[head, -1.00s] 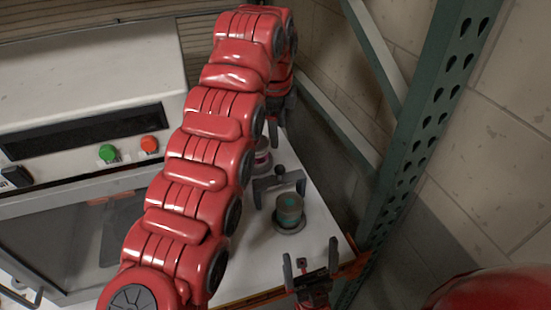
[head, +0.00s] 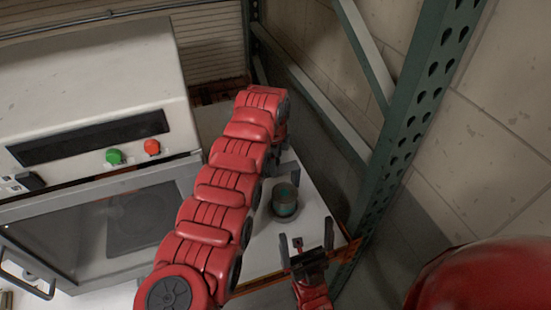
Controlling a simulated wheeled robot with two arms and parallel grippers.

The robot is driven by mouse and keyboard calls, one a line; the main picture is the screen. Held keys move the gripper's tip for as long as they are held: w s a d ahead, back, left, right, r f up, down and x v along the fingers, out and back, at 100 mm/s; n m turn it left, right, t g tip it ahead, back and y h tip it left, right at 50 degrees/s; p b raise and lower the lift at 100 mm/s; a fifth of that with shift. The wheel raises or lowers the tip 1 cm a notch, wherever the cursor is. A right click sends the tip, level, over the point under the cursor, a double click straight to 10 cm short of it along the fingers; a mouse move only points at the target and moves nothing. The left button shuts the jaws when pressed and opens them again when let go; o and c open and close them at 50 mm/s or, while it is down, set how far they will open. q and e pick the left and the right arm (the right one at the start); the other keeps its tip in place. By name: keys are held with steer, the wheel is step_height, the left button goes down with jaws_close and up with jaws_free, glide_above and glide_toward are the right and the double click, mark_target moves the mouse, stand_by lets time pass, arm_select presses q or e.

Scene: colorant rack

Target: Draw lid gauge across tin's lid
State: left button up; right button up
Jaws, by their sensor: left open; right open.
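The tin (head: 285,204) is a small dark round can with a teal-green patch, standing upright on the white worktop (head: 258,250). My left gripper (head: 278,184) is open just behind the tin, partly hidden by my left arm. I cannot tell whether its fingers touch the tin. My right gripper (head: 306,243) is open and empty in front of the tin, near the worktop's front edge, with its fingers pointing up in the picture. I cannot make out the lid gauge; it may be hidden behind my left arm.
A white oven-like cabinet (head: 90,85) with a green button (head: 115,157) and a red button (head: 152,147) stands at left. A green perforated rack post (head: 410,130) rises at right. Some bare worktop lies around the tin.

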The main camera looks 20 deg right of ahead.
arm_select(q)
steer(key=shift+f, duration=0.4)
steer(key=shift+c, duration=0.2)
jaws_close()
stand_by(1.2)
